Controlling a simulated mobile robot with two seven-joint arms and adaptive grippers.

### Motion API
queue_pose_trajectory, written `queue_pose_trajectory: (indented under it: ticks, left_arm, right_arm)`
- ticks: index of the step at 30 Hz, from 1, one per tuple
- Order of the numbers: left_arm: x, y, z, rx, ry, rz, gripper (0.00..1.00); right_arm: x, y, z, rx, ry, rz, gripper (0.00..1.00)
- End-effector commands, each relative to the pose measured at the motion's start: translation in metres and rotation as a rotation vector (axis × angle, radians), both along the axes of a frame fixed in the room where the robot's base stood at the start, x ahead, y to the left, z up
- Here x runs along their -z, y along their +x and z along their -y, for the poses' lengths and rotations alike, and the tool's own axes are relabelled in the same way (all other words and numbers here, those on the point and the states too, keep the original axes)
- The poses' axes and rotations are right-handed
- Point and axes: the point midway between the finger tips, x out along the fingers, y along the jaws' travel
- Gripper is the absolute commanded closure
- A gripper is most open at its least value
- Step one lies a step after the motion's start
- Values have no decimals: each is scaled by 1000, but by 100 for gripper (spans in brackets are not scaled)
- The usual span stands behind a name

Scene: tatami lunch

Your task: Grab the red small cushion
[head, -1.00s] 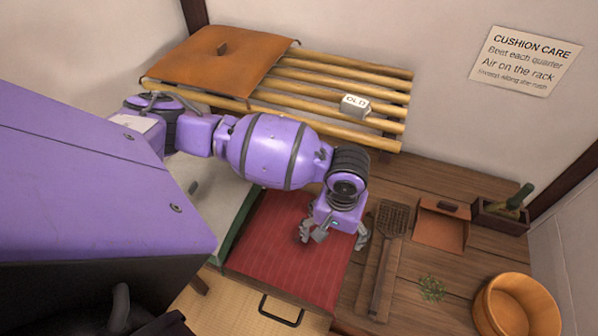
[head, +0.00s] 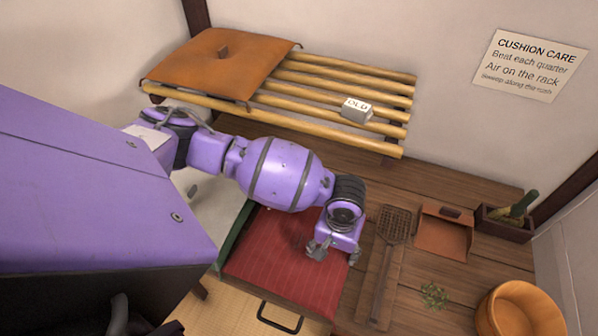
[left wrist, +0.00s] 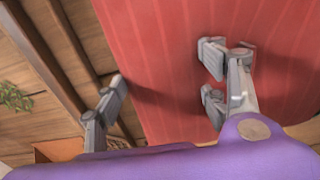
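The red cushion (head: 275,264), flat and finely striped, lies at the lower middle of the head view. It also fills much of the left wrist view (left wrist: 160,45). My left gripper (head: 334,252) is over the cushion's right part in the head view. In the left wrist view my left gripper (left wrist: 165,92) is open and empty, its fingers wide apart. Two finger pads are over the red cloth and the opposite finger is by the cushion's edge, near the wood. I cannot tell whether any finger touches the cloth. My right gripper is not in view.
A slatted bamboo rack (head: 330,73) holds an orange cushion (head: 205,72) and a block marked OLD (head: 357,110). Right of the red cushion are a woven beater (head: 391,240), a dustpan (head: 445,232), a green sprig (head: 433,294) and a wooden tub (head: 490,315). A black handle (head: 280,318) is in front.

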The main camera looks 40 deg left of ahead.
Motion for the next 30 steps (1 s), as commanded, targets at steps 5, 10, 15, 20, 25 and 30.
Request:
queue_pose_trajectory:
  ticks: [5,10,15,20,25,30]
  left_arm:
    - [0,0,0,0,0,0,63]
    - [0,0,0,0,1,0,76]
    - [-1,0,0,0,1,0,76]
    - [-10,0,0,0,0,1,76]
    - [-35,1,0,1,-1,4,76]
    - [-70,-15,27,5,-5,5,76]
  right_arm:
    - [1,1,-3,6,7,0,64]
    - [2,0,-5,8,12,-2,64]
    - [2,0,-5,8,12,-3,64]
    - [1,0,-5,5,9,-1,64]
    - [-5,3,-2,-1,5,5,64]
    - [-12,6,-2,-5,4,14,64]
